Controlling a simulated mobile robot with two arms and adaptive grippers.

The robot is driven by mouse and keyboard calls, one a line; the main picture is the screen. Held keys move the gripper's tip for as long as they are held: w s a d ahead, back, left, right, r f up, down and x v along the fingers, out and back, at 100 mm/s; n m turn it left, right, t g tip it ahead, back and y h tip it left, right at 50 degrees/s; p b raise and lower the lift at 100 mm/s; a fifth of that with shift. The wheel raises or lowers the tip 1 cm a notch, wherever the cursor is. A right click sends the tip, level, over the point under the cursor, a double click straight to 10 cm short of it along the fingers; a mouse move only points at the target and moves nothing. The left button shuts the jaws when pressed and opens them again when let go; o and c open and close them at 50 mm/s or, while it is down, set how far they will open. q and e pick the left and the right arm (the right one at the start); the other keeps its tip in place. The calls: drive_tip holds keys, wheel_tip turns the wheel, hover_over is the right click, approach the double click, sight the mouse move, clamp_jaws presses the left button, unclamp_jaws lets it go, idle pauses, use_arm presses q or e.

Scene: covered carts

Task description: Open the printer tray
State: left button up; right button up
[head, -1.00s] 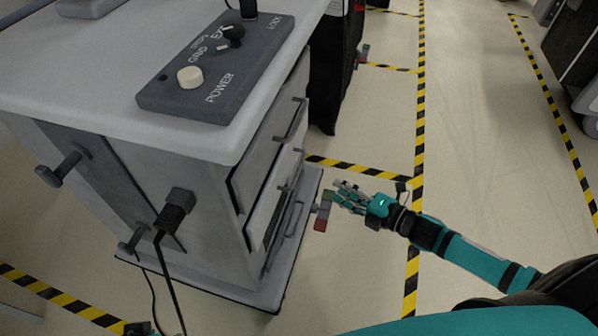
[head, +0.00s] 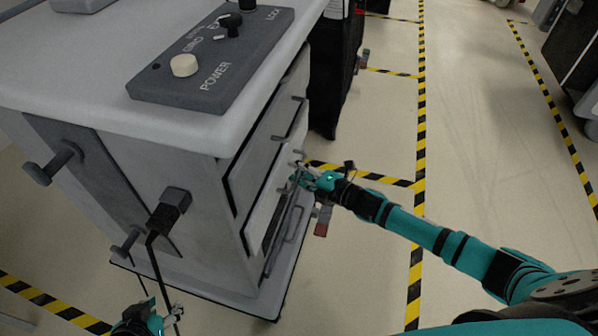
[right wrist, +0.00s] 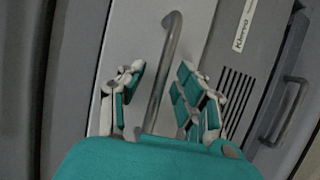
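The printer tray (head: 262,212) is the light front panel in the middle of the grey cart's drawer side. Its curved metal handle (right wrist: 168,70) shows in the right wrist view. My right gripper (head: 300,172) is at the handle in the head view. In the right wrist view it (right wrist: 158,100) is open, with fingers on both sides of the handle and gaps visible between them and the bar. My left gripper (head: 150,318) is low at the bottom left in the head view, partly cut off; its finger state is unclear.
A drawer (head: 270,140) with its own handle is above the tray, and a vented panel (right wrist: 235,95) with another handle (right wrist: 290,110) is beside it. A control panel (head: 210,60) is on the cart top. A black plug (head: 168,210) and cable project from the cart's left side.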

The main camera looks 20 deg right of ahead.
clamp_jaws()
idle(0.4)
drive_tip(key=shift+d, duration=0.1)
use_arm(q)
drive_tip(key=s+a+g+y+p, duration=0.1)
drive_tip(key=s+a+g+p, duration=0.1)
drive_tip(key=s, duration=0.4)
drive_tip(key=shift+s+g+p, duration=0.3)
drive_tip(key=shift+g+p, duration=0.3)
drive_tip(key=shift+g, duration=0.2)
use_arm(e)
drive_tip(key=s+d, duration=1)
drive_tip(key=d, duration=0.5)
drive_tip(key=shift+s+d, duration=0.2)
unclamp_jaws()
